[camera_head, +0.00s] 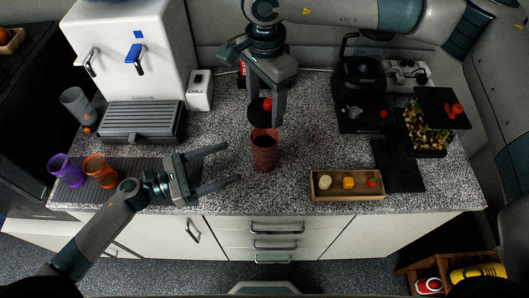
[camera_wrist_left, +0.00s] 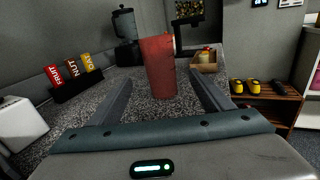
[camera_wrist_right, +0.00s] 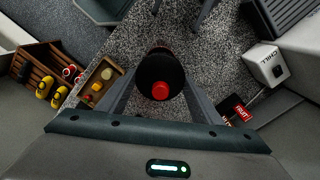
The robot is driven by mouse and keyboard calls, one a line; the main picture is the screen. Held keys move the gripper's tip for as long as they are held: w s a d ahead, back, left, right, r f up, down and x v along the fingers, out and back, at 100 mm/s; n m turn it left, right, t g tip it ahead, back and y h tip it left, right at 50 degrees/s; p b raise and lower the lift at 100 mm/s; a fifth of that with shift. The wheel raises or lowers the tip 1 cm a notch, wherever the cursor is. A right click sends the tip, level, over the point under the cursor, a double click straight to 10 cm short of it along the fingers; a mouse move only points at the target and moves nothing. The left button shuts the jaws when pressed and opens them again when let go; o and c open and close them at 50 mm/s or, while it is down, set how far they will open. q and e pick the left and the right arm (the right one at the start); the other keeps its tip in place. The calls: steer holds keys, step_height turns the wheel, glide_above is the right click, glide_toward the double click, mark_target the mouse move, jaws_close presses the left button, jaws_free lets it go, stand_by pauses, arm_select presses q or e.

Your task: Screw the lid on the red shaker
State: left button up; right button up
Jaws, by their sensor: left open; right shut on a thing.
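The red shaker (camera_head: 264,155) stands upright and open on the speckled counter, its dark inside showing. In the left wrist view the shaker (camera_wrist_left: 158,68) is ahead, between the lines of my left fingers. My left gripper (camera_head: 232,165) is open and empty, to the left of the shaker and apart from it. My right gripper (camera_head: 266,118) points down from behind, shut on the black lid (camera_head: 257,112) with its red cap. The lid is above and slightly behind the shaker's mouth. In the right wrist view the lid (camera_wrist_right: 160,70) hides most of the shaker.
A wooden tray (camera_head: 347,195) with small items lies right of the shaker. A black machine (camera_head: 362,90) and a food container (camera_head: 428,130) stand farther right. A white dispenser (camera_head: 135,45), purple cup (camera_head: 66,170) and orange cup (camera_head: 100,170) are left. Counter around the shaker is clear.

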mark_target(254, 153)
arm_select(q)
steer(key=shift+x, duration=0.8)
steer(key=x, duration=1)
steer(key=shift+w+d, duration=0.1)
steer(key=shift+d, duration=0.1)
steer(key=c, duration=1.6)
arm_select(e)
steer(key=shift+f, duration=2.5)
steer(key=shift+f, duration=0.9)
steer(key=shift+f, duration=0.6)
